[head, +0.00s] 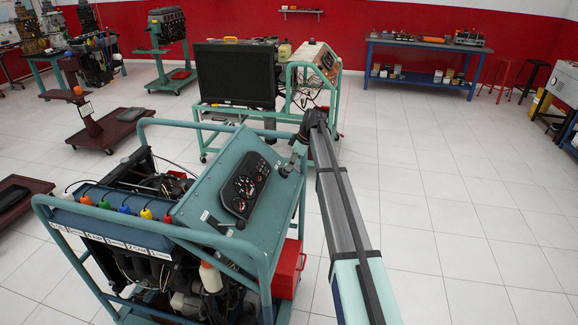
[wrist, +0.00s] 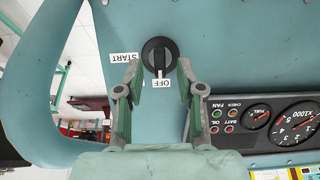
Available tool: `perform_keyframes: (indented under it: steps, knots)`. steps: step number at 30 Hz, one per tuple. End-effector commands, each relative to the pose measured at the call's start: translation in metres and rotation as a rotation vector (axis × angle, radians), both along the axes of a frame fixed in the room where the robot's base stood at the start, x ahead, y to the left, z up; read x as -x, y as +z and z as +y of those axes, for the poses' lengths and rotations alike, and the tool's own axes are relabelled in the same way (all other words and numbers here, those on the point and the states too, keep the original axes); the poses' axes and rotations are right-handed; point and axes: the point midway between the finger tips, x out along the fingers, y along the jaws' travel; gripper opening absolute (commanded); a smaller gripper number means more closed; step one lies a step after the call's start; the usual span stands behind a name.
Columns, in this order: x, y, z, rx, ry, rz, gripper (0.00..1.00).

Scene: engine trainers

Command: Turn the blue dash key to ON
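The dash key shows as a round black rotary switch (wrist: 159,52) on the teal dash panel (wrist: 230,45). Its bar lies along the picture's vertical, with its lower end at the upside-down OFF label (wrist: 162,83). An upside-down START label (wrist: 124,58) is to its left; no ON label can be made out. My gripper (wrist: 160,68) is open, with one finger on each side of the switch's lower part; I cannot tell whether they touch it.
A gauge cluster (head: 245,187) sits left of my gripper. The teal tube frame (head: 302,205) surrounds the panel, and a red box (head: 288,268) hangs below. The floor to the right is clear.

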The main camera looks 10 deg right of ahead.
Motion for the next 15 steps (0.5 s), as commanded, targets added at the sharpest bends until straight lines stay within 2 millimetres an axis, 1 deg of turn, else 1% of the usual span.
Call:
perform_keyframes:
  steps: [3, 6, 10, 15]
  knots:
    - [-0.002, -0.012, 0.006, -0.001, 0.002, 0.001, 0.38]
    - [-0.003, -0.02, 0.008, 0.0, 0.0, 0.001, 0.38]
    - [-0.004, -0.024, 0.01, 0.0, 0.001, 0.0, 0.38]
    - [-0.004, -0.025, 0.01, 0.0, 0.0, 0.0, 0.38]
